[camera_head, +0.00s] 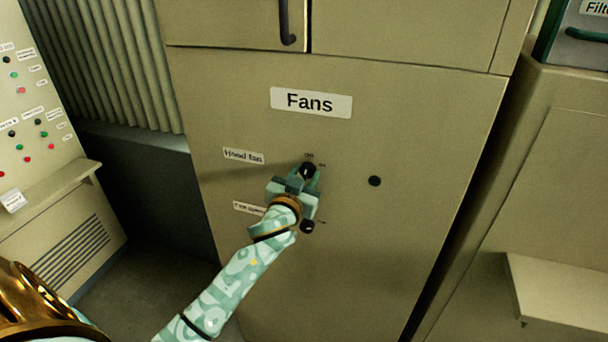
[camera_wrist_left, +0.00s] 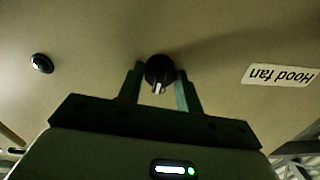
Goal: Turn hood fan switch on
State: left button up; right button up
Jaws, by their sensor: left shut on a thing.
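The hood fan switch (camera_head: 308,170) is a black rotary knob on the beige Fans cabinet, to the right of the "Hood fan" label (camera_head: 243,156). In the left wrist view the knob (camera_wrist_left: 159,72) sits between the two fingertips, with a pale pointer mark on it. My left gripper (camera_head: 305,176) reaches up to the cabinet face and is shut on the knob; it also shows in the left wrist view (camera_wrist_left: 160,85). Small markings around the knob are partly covered and hard to read. My right gripper is not in view.
A second black knob (camera_head: 307,227) is just below my left gripper, beside a partly hidden label (camera_head: 248,208). A black round button (camera_head: 375,181) is to the right. A panel of coloured buttons (camera_head: 28,130) stands at the left, and a shelf (camera_head: 560,290) juts out at lower right.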

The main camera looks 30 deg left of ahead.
pick_arm(q)
jog(key=m+p, duration=0.2)
jog(key=m, duration=0.3)
jog(key=shift+r, duration=0.15)
jog(key=shift+m+p, duration=0.55)
jog(key=shift+m, duration=1.95)
jog(key=o, duration=1)
jog(key=shift+b+v, duration=1.55)
jog(key=shift+v, duration=6.6)
jog(key=shift+d, duration=0.15)
